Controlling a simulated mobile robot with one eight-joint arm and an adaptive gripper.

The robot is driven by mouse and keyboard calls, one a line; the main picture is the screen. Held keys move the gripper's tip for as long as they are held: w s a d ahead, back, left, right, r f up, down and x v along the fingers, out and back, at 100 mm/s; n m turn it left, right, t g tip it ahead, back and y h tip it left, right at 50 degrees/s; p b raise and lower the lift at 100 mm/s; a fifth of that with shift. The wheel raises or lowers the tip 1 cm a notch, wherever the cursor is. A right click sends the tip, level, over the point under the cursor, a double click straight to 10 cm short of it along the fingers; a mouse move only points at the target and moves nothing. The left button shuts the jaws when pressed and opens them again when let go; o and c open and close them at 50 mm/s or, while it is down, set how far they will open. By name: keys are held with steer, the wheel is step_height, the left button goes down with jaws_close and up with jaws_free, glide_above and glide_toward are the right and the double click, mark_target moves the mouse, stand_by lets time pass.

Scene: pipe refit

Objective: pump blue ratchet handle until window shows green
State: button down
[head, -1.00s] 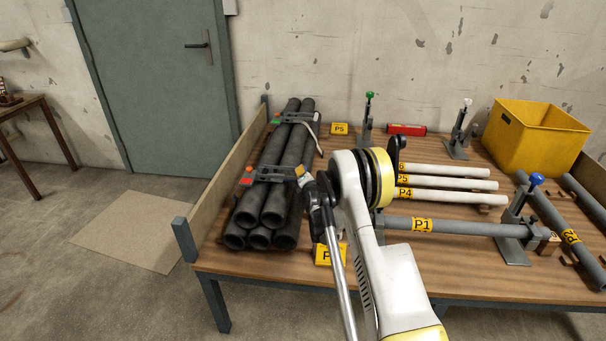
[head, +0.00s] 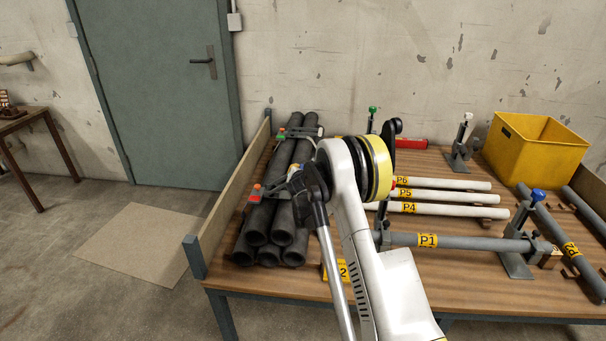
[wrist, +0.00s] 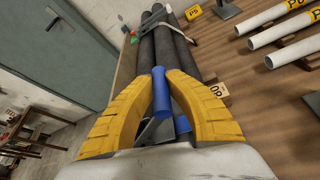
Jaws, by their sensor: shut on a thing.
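The blue ratchet handle (wrist: 161,92) stands between my yellow fingers in the wrist view. My gripper (wrist: 163,78) is shut on it. The handle is at the near strap around the bundle of dark pipes (head: 270,225). A red window (head: 256,188) shows at the left of this near strap. A green window (head: 281,134) shows on the far strap. The near strap's window is not clear in the wrist view.
White pipes (head: 450,197) and a grey pipe marked P1 (head: 460,243) lie to the right on the bench. A yellow bin (head: 535,145) stands at the back right. A low wooden side board (head: 232,190) edges the bench at left. Floor beyond it is open.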

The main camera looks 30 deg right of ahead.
steer(key=shift+w+a+r, duration=0.3)
steer(key=shift+a+r, duration=0.1)
steer(key=c, duration=1.3)
jaws_free()
steer(key=shift+a+f, duration=0.1)
steer(key=shift+a, duration=0.05)
steer(key=v, duration=1.2)
